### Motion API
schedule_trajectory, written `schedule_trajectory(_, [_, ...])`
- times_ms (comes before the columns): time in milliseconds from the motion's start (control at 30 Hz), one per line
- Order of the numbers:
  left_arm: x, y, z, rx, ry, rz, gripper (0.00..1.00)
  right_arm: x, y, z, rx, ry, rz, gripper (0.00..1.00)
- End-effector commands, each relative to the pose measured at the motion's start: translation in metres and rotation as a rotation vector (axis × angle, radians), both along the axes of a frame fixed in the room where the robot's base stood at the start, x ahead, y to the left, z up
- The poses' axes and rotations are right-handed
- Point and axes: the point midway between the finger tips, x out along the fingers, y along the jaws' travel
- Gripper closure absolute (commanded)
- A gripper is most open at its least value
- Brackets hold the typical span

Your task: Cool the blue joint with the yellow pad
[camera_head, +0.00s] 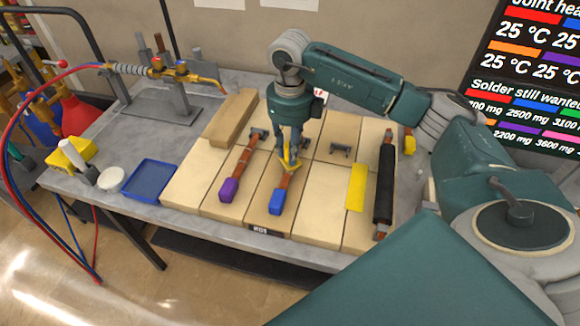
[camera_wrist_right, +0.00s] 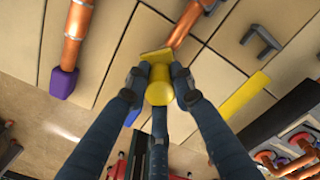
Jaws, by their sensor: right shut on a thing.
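My right gripper (camera_head: 290,160) is shut on a yellow pad (camera_wrist_right: 158,85) with a round grip and a flat plate at one end. In the head view the yellow pad (camera_head: 291,164) is over the copper pipe that ends in the blue joint (camera_head: 277,201). Whether the plate touches the pipe cannot be told. The blue joint lies on a light board, nearer the front edge than the gripper. In the wrist view only a bit of blue (camera_wrist_right: 133,115) shows beside the left finger. My left gripper is not in view.
A copper pipe with a purple end (camera_head: 230,190) lies to the left. A flat yellow strip (camera_head: 356,187) and a black roll (camera_head: 384,185) lie to the right. A blue tray (camera_head: 148,164) and a torch (camera_head: 175,70) are at the left. A screen (camera_head: 530,70) lists 25 °C readings.

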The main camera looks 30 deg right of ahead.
Motion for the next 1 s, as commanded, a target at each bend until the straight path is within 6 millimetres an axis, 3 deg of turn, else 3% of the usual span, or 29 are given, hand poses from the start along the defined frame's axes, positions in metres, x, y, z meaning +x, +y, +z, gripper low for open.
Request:
schedule_trajectory(467, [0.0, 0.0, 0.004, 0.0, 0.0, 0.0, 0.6, 0.0, 0.0, 0.006, 0.0, -0.001, 0.0, 1.0])
schedule_trajectory(1000, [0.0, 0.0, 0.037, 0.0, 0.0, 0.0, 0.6, 0.001, 0.0, 0.059, 0.0, -0.002, 0.0, 1.0])
